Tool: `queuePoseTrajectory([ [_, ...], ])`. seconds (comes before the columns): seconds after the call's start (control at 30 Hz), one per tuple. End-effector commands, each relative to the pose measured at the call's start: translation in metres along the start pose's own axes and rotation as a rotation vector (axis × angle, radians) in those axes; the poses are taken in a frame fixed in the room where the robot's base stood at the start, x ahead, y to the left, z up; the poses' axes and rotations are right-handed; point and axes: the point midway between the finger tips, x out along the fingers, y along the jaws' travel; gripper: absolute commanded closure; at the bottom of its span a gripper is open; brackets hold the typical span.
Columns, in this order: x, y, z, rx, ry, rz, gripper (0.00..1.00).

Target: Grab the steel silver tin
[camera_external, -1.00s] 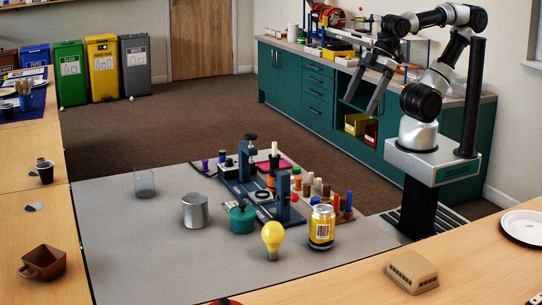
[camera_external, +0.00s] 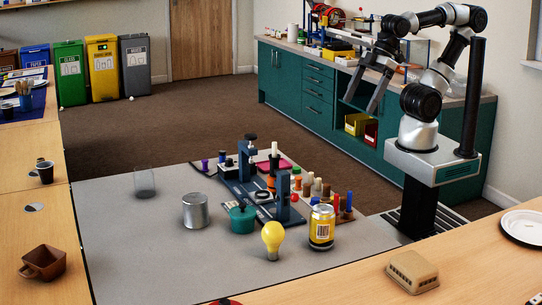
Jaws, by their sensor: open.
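The steel silver tin (camera_external: 195,211) stands upright on the grey table top (camera_external: 130,240), left of the middle of the picture. It is a plain short cylinder with nothing touching it. My gripper (camera_external: 362,104) hangs high at the upper right, well away from the tin, with its two long fingers apart and pointing down to the left. It is open and empty.
Right of the tin stand a teal pot (camera_external: 243,218), a yellow bulb (camera_external: 273,238) and a yellow can (camera_external: 321,227). A clear glass (camera_external: 144,183) stands behind left. Blue clamp stands (camera_external: 282,195) and several small pegs crowd the right. The grey surface left and front of the tin is clear.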

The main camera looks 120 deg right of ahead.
Motion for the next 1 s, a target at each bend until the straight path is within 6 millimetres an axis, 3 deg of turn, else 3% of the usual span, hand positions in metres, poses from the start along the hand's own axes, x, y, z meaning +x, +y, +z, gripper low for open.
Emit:
queuePoseTrajectory([
  [0.47, 0.0, 0.0, 0.0, 0.0, 0.0, 0.0, 0.1],
  [0.57, 0.0, 0.0, 0.0, 0.0, 0.0, 0.0, 0.2],
  [0.83, 0.0, 0.0, -0.001, 0.0, 0.0, 0.0, 0.2],
  [0.93, -0.003, 0.0, -0.014, 0.005, -0.004, -0.002, 0.2],
  [1.0, -0.005, 0.0, -0.036, 0.012, -0.01, -0.004, 0.2],
])
